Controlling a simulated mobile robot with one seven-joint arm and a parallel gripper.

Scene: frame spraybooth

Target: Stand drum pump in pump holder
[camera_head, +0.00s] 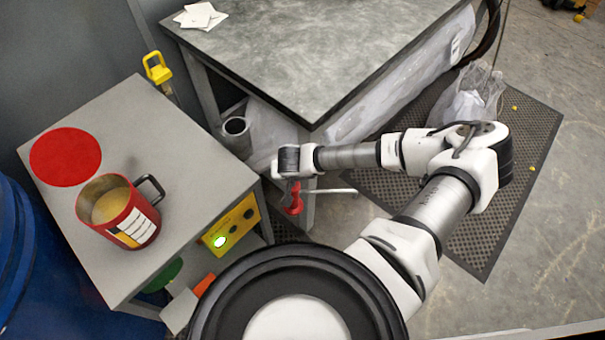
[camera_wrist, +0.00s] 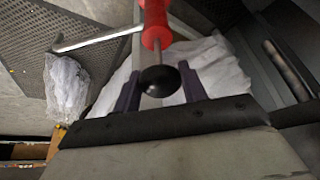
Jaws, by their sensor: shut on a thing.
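The drum pump has a red body (camera_head: 293,203) and a thin pale spout (camera_head: 330,191) that sticks out to the right in the head view. My gripper (camera_head: 291,182) is shut on its upper part, off the right side of the small cabinet. The pump's lower end is hidden. The pump holder (camera_head: 237,130), a grey open-topped cylinder, stands at the cabinet's far right edge, left of my gripper and apart from the pump.
The grey cabinet (camera_head: 180,150) bears a red mug-like can (camera_head: 128,226) and a red disc (camera_head: 65,157). A yellow-handled tool (camera_head: 157,68) is at its back edge. A large grey table (camera_head: 310,50) stands behind.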

